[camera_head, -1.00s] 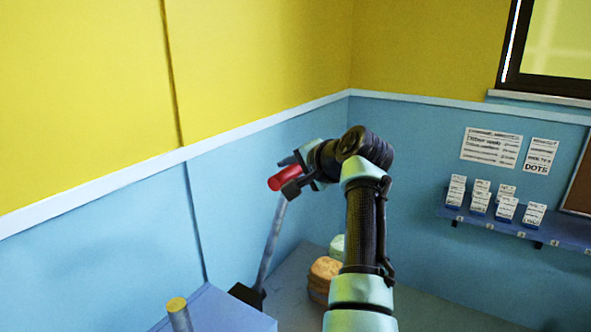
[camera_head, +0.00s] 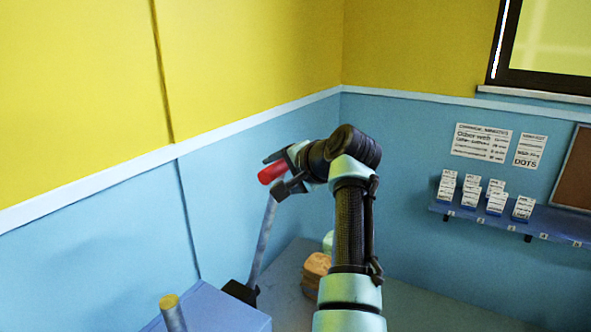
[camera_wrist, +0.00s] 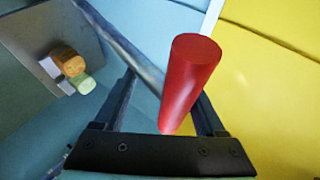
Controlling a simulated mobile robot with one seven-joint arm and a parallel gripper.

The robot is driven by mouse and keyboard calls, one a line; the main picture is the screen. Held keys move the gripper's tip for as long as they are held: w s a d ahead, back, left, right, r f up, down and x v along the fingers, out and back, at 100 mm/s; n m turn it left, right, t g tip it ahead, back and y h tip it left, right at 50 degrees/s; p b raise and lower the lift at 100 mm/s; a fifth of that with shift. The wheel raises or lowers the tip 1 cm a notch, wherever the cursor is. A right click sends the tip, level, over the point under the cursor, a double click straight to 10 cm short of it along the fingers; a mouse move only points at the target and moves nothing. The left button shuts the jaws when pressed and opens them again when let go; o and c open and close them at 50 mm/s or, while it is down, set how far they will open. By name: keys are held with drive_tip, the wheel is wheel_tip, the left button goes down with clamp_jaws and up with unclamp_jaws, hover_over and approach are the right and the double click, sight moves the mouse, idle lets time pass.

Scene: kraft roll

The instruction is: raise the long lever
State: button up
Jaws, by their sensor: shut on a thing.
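The long lever (camera_head: 263,243) is a grey metal bar with a red cylindrical grip (camera_head: 272,172) at its top end. It rises from a black pivot (camera_head: 240,292) beside a blue box, leaning slightly right. My gripper (camera_head: 279,171) is at the red grip, with its fingers on either side of it, and is shut on it. In the wrist view the red grip (camera_wrist: 190,80) stands between the two fingers, and the grey bar (camera_wrist: 125,45) runs off to the upper left. The fingertips are partly hidden behind the grip.
Orange-brown stacked items (camera_head: 316,268) sit on the grey surface behind my arm. A blue shelf (camera_head: 500,226) with small white boxes is on the right wall. The left wall is close behind the lever.

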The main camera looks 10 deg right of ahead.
drive_tip(key=b+v, duration=0.6)
drive_tip(key=v, duration=0.7)
drive_tip(key=shift+a, duration=0.2)
drive_tip(key=s+a+r+n+t+h+b, duration=0.2)
drive_tip(key=s+t, duration=0.3)
drive_tip(key=s, duration=0.3)
drive_tip(key=s+a+r+n+t+h+b, duration=0.1)
drive_tip(key=s+a+r+n+t+b, duration=0.2)
drive_tip(key=s+t, duration=0.3)
drive_tip(key=s+a+r+n+t+h+b, duration=0.2)
drive_tip(key=s+a+r+n+t+b, duration=0.1)
drive_tip(key=s, duration=0.8)
drive_tip(key=n+t, duration=0.1)
drive_tip(key=t, duration=0.1)
drive_tip(key=shift+s+a+n+t+h, duration=0.2)
drive_tip(key=shift+n+t+h, duration=0.1)
drive_tip(key=shift+n+t, duration=0.1)
